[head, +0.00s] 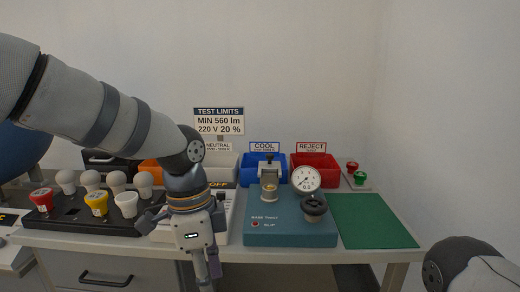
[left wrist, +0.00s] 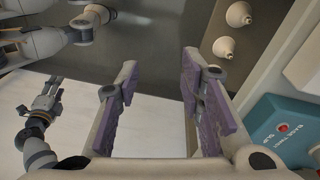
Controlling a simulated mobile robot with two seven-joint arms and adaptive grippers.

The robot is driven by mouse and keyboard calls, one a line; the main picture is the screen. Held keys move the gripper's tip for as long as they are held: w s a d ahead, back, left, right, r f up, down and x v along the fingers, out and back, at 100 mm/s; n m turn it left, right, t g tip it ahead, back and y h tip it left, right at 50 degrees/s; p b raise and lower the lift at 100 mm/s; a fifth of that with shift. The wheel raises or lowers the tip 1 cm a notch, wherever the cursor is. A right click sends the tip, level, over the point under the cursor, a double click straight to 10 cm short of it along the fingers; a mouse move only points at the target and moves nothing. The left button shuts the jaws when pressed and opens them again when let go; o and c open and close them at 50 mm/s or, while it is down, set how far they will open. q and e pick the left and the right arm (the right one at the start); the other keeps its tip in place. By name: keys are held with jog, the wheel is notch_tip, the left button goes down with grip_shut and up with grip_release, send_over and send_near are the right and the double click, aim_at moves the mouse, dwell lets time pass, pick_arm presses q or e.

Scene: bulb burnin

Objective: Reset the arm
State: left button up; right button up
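My left arm comes in from the left in the head view and bends down at the table's front edge. My left gripper (head: 207,272) points downward in front of the table. In the left wrist view its two purple-padded fingers (left wrist: 155,100) stand apart with nothing between them. My right arm shows only as a rounded link at the bottom right of the head view. My right gripper (left wrist: 42,100) is small at the left of the left wrist view, its fingers apart and empty.
A bulb tray (head: 72,222) with several bulbs stands left. A blue-green test fixture (head: 262,228) with a gauge (head: 306,179) stands centre, a green mat (head: 372,222) right of it. Blue (head: 262,160) and red (head: 325,165) bins stand behind. A drawer handle (head: 105,280) is below the tabletop.

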pick_arm(q)
jog(key=s+a+f+n+g+h, duration=0.1)
jog(key=s+f+n, duration=0.3)
jog(key=f, duration=0.6)
jog(key=s+f+n+g, duration=0.1)
jog(key=s+f+n, duration=0.2)
jog(key=s+f, duration=0.55)
jog(key=s+a+f+n, duration=0.3)
jog(key=s+a, duration=0.1)
jog(key=s, duration=0.3)
jog(key=s+a+f+n+y, duration=0.1)
jog(key=s+a+f+n, duration=0.2)
jog(key=s, duration=0.5)
jog(key=s+a+f+n+y, duration=0.1)
jog(key=s+a+f+n, duration=0.2)
jog(key=s+a, duration=0.2)
jog(key=shift+s+a+n+p, duration=0.3)
jog(key=shift+s+p, duration=0.05)
jog(key=shift+s, duration=0.8)
